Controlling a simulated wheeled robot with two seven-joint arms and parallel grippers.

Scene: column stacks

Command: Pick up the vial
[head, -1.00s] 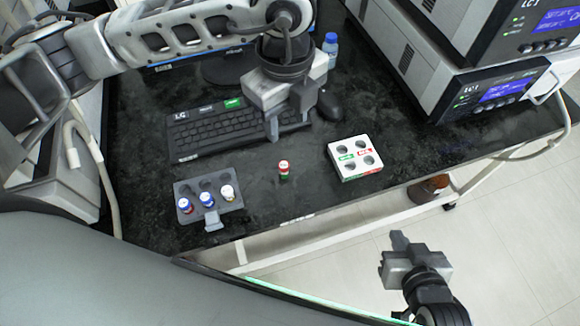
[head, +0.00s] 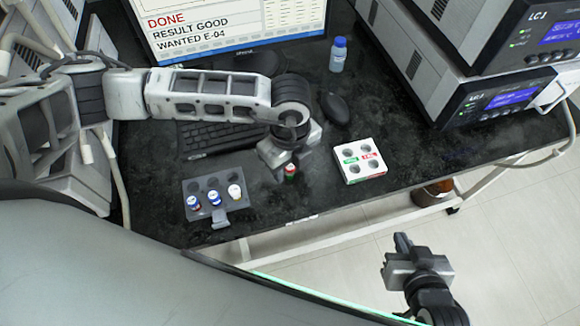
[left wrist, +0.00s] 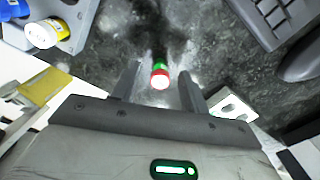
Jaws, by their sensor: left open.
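The vial (head: 290,173), with a red and green body and a pale top, stands alone on the black bench between the grey rack and the white block. My left gripper (head: 282,172) is low over the bench at the vial. In the left wrist view the vial (left wrist: 160,76) shows between the two spread fingers (left wrist: 160,88), with a visible gap to each side. I cannot tell how far the fingertips reach down beside it. My right gripper (head: 402,243) hangs over the floor beyond the bench's front edge, away from the vial; its jaw opening is unclear.
The grey rack (head: 222,184) holds three capped vials in its front row; its back holes look empty. The white block (head: 374,174) with several holes is close right of the vial. Keyboard (head: 203,139), mouse (head: 335,108), bottle (head: 338,55) and monitor (head: 235,50) are behind.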

